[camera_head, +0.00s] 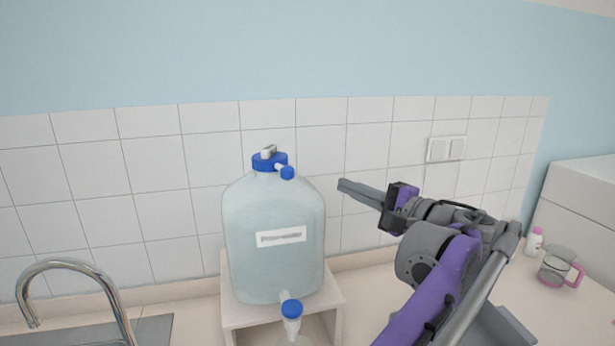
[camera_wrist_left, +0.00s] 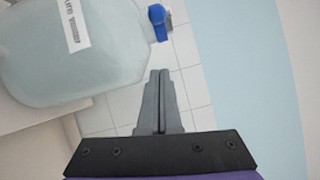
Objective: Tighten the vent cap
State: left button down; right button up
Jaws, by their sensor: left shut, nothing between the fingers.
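A large clear carboy (camera_head: 265,215) with a white label stands on a small stand. On its top is a blue screw cap (camera_head: 262,161) with a grey-white piece on it. A small blue cap on a white stem, apparently the vent cap (camera_head: 287,173), sticks out toward the front right. Blue cap parts (camera_wrist_left: 158,20) also show at the top of the left wrist view, though which one is hard to tell. My left gripper (camera_head: 343,187) is shut and empty, to the right of the vent cap and apart from it. Its closed fingers (camera_wrist_left: 160,76) point toward the blue parts. My right gripper is out of view.
The white stand (camera_head: 244,314) holds the carboy. A blue-topped spigot (camera_head: 291,308) sticks out at its lower front. A sink faucet (camera_head: 68,268) is at the left. A white bottle (camera_head: 534,241) and a pink-handled jug (camera_head: 556,268) stand at the right. The tiled wall is close behind.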

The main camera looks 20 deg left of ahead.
aim_at(274, 160)
pick_arm(q)
jog(key=x, duration=0.9)
jog(key=shift+w+a+p, duration=0.1)
jog(key=shift+a+p, duration=0.25)
jog(key=s, duration=0.1)
jog(key=s+a, duration=0.1)
jog(key=s+r, duration=0.1)
jog(key=shift+s+a, duration=0.15)
jog(key=shift+a, duration=0.25)
jog(key=shift+a+f, duration=0.1)
